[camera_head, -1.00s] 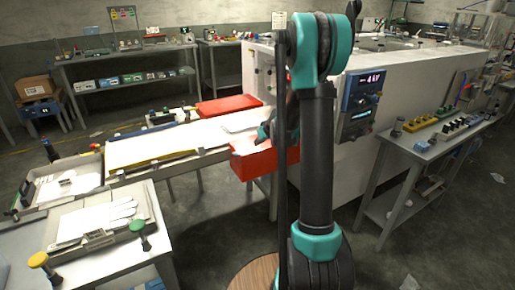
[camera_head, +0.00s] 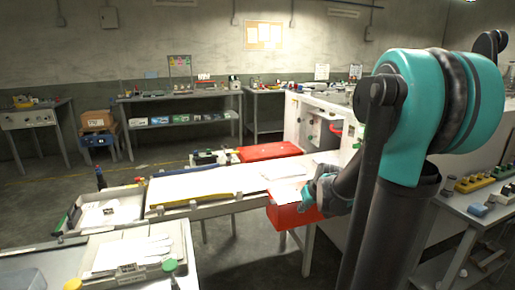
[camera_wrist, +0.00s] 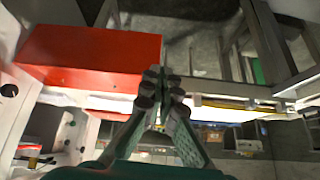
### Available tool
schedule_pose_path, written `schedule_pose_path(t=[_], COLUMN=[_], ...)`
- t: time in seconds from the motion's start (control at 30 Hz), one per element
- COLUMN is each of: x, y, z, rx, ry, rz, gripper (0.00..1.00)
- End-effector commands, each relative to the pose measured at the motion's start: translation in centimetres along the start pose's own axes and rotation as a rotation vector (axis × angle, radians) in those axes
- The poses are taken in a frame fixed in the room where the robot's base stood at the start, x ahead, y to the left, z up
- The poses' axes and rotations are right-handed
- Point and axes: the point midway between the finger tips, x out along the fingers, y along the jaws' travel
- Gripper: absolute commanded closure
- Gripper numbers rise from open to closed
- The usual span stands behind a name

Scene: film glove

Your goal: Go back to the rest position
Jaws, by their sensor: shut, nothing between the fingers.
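My gripper (camera_wrist: 163,88) is shut and empty in the wrist view, with its fingertips together. In the head view my gripper (camera_head: 307,197) is beside the near red bin (camera_head: 288,216), at the right end of the white work surface. My forearm hides part of that area, and I cannot tell whether the gripper touches the bin. The red bin also shows at the upper left of the wrist view (camera_wrist: 95,50), apart from the fingertips.
A second red bin (camera_head: 270,151) lies beyond the white belt-like surface (camera_head: 205,184). Film gloves (camera_head: 145,250) lie on a tray at the front left. A white machine (camera_head: 315,122) stands behind my arm. The floor (camera_head: 60,180) at the left is open.

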Motion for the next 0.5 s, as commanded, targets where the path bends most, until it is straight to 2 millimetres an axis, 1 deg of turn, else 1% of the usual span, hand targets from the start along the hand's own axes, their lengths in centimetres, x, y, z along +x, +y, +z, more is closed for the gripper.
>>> schedule_pose_path(t=[0.03,0.17,0.2,0.27,0.3,0.4,0.5], x=[-1.0,-3.1,-3.7,-4.4,-4.9,-5.7,-6.2], y=[-1.0,-2.8,-3.2,-3.7,-4.0,-4.5,-4.7], z=[2.3,8.0,9.8,12.4,14.0,17.3,19.6], rx=[0.014,0.062,0.078,0.100,0.114,0.144,0.165], ry=[-0.025,-0.088,-0.108,-0.133,-0.149,-0.179,-0.199], rz=[0.007,0.037,0.048,0.066,0.078,0.105,0.125], gripper=[1.00,1.00,1.00,1.00,1.00,1.00,1.00])
